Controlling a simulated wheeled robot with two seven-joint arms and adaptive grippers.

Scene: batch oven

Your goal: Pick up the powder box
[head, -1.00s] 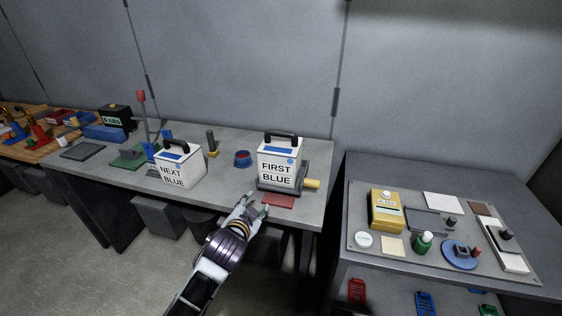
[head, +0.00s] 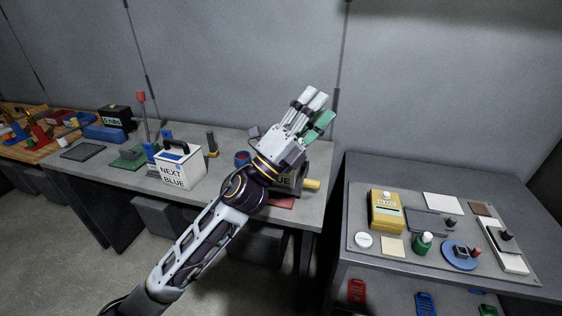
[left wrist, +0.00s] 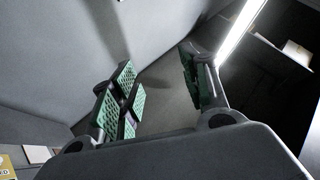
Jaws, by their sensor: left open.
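Two white boxes with black handles stand on the grey table (head: 120,172). The one labelled "NEXT BLUE" (head: 178,172) is in plain view left of centre. The one labelled "FIRST BLUE" (head: 284,183) is almost wholly hidden behind my left gripper and wrist; only a dark, shaded lower part shows. No label in view reads "powder". My left gripper (head: 314,108) is raised in front of the back wall, its fingers pointing up and right. It is open and empty in the left wrist view (left wrist: 165,88), apart from both boxes. My right gripper is not in view.
A red pad (head: 282,202) lies at the table's front edge, near a yellow cylinder (head: 312,184). The right-hand table carries a yellow box (head: 386,212), a green bottle (head: 422,243) and a blue round dish (head: 458,262). A gap separates the tables.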

